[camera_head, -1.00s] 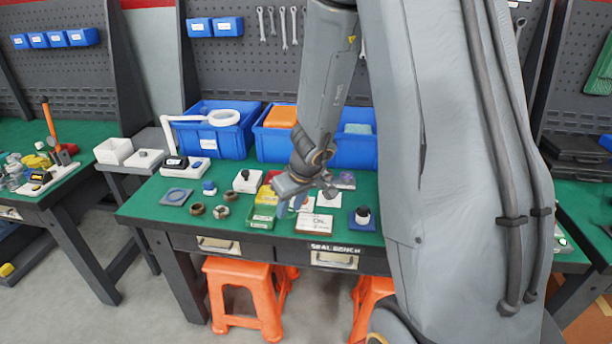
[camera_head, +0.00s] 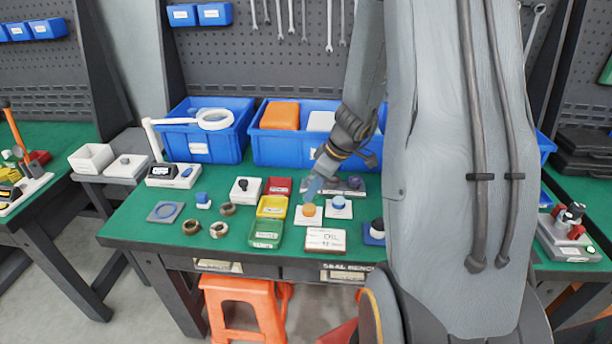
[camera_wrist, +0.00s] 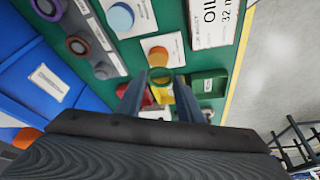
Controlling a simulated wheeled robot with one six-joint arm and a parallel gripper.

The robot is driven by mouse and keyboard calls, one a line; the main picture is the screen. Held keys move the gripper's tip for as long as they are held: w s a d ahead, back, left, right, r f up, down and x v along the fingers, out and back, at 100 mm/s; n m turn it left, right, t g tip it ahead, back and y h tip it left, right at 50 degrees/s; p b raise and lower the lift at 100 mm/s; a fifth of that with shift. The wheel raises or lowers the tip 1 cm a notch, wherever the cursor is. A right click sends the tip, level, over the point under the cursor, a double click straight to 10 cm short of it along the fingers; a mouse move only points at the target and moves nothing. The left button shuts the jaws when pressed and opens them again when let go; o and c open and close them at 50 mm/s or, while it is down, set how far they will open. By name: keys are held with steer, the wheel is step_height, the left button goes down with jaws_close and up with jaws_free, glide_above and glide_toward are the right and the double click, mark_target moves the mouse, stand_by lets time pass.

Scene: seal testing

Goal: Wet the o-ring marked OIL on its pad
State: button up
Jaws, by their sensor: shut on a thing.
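My gripper (camera_wrist: 160,98) is shut on a small olive-green o-ring (camera_wrist: 160,77), which shows between the fingertips in the wrist view. In the head view my gripper (camera_head: 311,192) hangs just over or behind the orange round pad (camera_head: 309,210) on its white card. That orange pad (camera_wrist: 158,53) is close beside the held ring in the wrist view; I cannot tell whether they touch. A blue round pad (camera_head: 338,202) on another white card is to its right. A white card marked OIL (camera_head: 326,239) lies in front. No mark is readable on the ring.
A yellow tray (camera_head: 272,206), a green tray (camera_head: 265,234) and a red tray (camera_head: 280,186) are left of the pads. Several brown rings (camera_head: 218,230) lie further left. Blue bins (camera_head: 200,143) line the back. A dark knob on a blue base (camera_head: 374,233) is at right.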

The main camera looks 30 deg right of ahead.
mark_target(309, 207)
steer(key=shift+w, duration=0.4)
steer(key=shift+w+a+f, duration=0.15)
steer(key=shift+w, duration=0.05)
steer(key=shift+s+d+f+b, duration=0.1)
steer(key=shift+d+f+b, duration=0.1)
steer(key=shift+f+b, duration=1.35)
steer(key=shift+f, duration=0.35)
steer(key=shift+s+f+b, duration=0.15)
steer(key=shift+f+b, duration=0.4)
steer(key=shift+b, duration=0.75)
stand_by(3.1)
steer(key=shift+r, duration=0.1)
steer(key=shift+r+p, duration=1.6)
steer(key=shift+r, duration=0.9)
